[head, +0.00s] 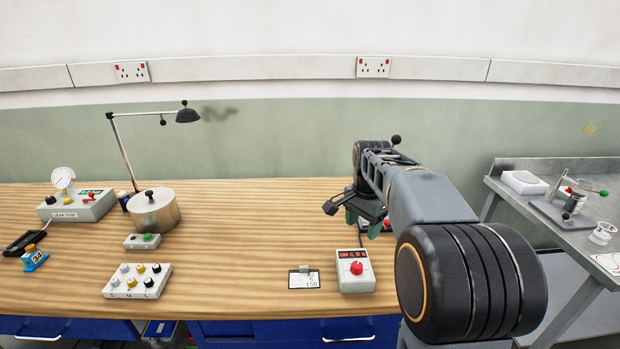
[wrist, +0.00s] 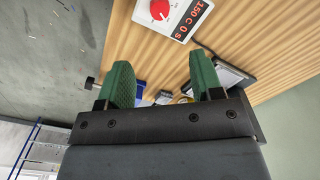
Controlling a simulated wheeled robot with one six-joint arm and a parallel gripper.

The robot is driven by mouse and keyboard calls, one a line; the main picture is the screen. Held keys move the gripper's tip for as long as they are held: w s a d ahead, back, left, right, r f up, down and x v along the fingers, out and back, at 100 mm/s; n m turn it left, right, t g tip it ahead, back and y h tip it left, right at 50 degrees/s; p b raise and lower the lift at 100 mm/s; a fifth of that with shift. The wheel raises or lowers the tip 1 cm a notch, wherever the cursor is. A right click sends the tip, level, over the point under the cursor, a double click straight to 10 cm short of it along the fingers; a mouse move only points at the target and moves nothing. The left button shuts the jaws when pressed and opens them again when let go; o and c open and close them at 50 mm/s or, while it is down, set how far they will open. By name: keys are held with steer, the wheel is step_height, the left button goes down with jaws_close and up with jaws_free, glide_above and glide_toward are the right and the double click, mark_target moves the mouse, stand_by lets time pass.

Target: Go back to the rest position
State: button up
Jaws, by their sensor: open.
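My gripper (head: 366,214) hangs over the right end of the wooden bench in the head view, partly hidden by my arm. In the wrist view its two green fingers (wrist: 162,85) stand well apart with nothing between them. A white control box with a red knob and red display (head: 356,271) sits on the bench in front of the gripper; it also shows at the top of the wrist view (wrist: 172,14). The gripper is apart from this box.
A grey side table (head: 560,170) stands at right, across a gap. The bench's middle is clear.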

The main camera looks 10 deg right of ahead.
steer(key=s+a+f+n+t, duration=0.1)
steer(key=s+a+f+n, duration=0.1)
steer(key=s+a+n, duration=0.3)
steer(key=s+a+f+n+t, duration=0.2)
steer(key=s+a+f+n, duration=0.1)
steer(key=s+n, duration=0.5)
steer(key=s+a, duration=0.1)
steer(key=s, duration=0.2)
steer(key=shift+a+f+t, duration=0.2)
steer(key=shift+a+t, duration=0.1)
steer(key=shift+a, duration=0.1)
steer(key=shift+s, duration=0.1)
steer(key=shift+c, duration=0.3)
